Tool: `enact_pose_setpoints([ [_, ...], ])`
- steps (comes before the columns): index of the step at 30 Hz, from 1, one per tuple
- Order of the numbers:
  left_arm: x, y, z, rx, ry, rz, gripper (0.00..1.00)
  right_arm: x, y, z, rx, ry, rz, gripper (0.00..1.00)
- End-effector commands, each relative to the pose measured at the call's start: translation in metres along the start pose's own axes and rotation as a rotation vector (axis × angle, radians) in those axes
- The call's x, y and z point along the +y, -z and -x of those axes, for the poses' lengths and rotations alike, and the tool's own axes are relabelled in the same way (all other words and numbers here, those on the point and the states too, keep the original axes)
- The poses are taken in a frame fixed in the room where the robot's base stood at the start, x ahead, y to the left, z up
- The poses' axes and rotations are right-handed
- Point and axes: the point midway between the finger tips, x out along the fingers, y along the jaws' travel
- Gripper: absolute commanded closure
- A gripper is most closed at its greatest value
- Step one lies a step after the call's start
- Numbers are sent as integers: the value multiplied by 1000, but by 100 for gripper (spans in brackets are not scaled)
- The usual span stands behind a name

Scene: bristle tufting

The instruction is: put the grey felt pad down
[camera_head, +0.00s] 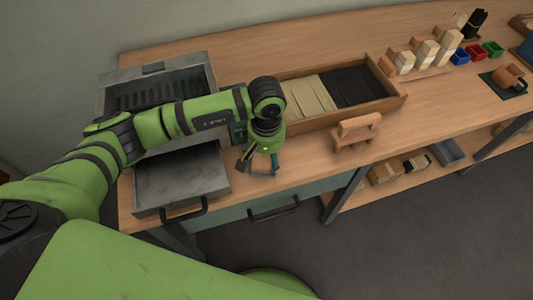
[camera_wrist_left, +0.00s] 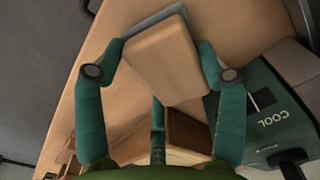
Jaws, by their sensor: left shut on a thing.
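The grey felt pad (camera_wrist_left: 154,20) shows in the left wrist view as a thin grey layer along the far side of a pale wooden block (camera_wrist_left: 165,62). My left gripper (camera_wrist_left: 150,62) is shut on this block, with a teal finger on each side. In the head view my left gripper (camera_head: 260,168) points down over the front edge area of the wooden workbench (camera_head: 300,165). The held block is mostly hidden there by the fingers. I cannot tell whether it touches the bench. My right gripper is not in view.
A grey metal unit with a flat handled front plate (camera_head: 180,180) stands left of the gripper. A teal box marked COOL (camera_wrist_left: 270,115) is close by. A wooden tray (camera_head: 402,98) of pale and black strips lies behind; a small wooden stand (camera_head: 357,130) is to the right.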

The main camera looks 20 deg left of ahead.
Motion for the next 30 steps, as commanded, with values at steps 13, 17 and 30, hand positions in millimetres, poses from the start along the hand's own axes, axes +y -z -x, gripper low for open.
enact_pose_setpoints([
  [13,0,0,-2,0,0,0,5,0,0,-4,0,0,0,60],
  [17,0,0,-2,0,0,0,5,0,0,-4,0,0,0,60],
  [30,1,2,48,8,-3,-2,5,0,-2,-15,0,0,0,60],
])
